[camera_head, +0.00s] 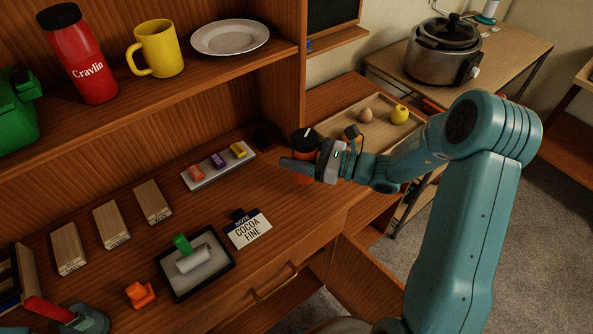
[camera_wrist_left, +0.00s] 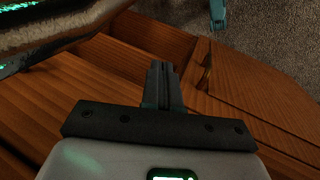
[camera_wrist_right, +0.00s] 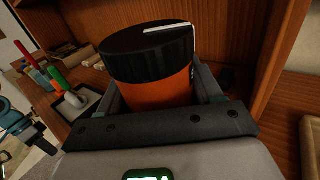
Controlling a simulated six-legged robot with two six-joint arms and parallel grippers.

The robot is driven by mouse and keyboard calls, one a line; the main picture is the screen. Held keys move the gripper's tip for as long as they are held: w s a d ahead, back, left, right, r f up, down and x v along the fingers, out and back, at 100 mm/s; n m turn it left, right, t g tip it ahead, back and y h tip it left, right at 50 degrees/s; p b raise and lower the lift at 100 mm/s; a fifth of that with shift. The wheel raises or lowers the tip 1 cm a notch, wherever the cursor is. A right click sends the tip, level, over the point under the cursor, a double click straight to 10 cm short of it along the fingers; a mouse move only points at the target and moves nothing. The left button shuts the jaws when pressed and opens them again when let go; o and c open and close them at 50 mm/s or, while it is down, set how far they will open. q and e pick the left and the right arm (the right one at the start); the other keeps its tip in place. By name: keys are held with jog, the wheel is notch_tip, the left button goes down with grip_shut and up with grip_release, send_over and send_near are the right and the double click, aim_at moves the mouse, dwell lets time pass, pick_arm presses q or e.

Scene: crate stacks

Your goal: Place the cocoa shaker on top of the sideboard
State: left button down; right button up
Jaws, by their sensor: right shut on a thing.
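The cocoa shaker, an orange cylinder with a black lid and a white stripe, is between my right gripper's (camera_head: 308,168) fingers in the head view. Its orange body (camera_wrist_right: 152,92) and lid (camera_wrist_right: 148,52) fill the middle of the right wrist view, roughly upright. My right gripper is shut on it, near the right end of the wooden desk (camera_head: 285,190). I cannot tell whether its base touches anything. A low wooden top (camera_head: 345,95), possibly the sideboard, lies just behind it. My left gripper (camera_wrist_left: 161,75) has its fingers together and empty, seen only in the left wrist view.
A tray (camera_head: 348,127) with an egg and a yellow apple stands behind the shaker. The hutch's side panel (camera_head: 276,100) is close by. A label card (camera_head: 247,229), a holder with coloured blocks (camera_head: 220,166) and a black tray (camera_head: 225,272) occupy the desk.

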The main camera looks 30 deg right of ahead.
notch_tip(320, 180, down, 7)
jog(key=shift+d+f, duration=0.1)
jog(key=o, duration=0.7)
jog(key=shift+f, duration=0.2)
jog(key=o, duration=0.4)
jog(key=shift+o, duration=0.2)
jog(key=shift+r, duration=0.1)
jog(key=shift+r, duration=0.25)
jog(key=b+v, duration=0.1)
jog(key=v, duration=0.4)
jog(key=b+v, duration=0.1)
jog(key=v, duration=0.5)
jog(key=shift+f, duration=0.2)
jog(key=shift+s+d+r+b, duration=0.1)
jog(key=shift+s+d+b, duration=0.2)
jog(key=shift+s, duration=0.05)
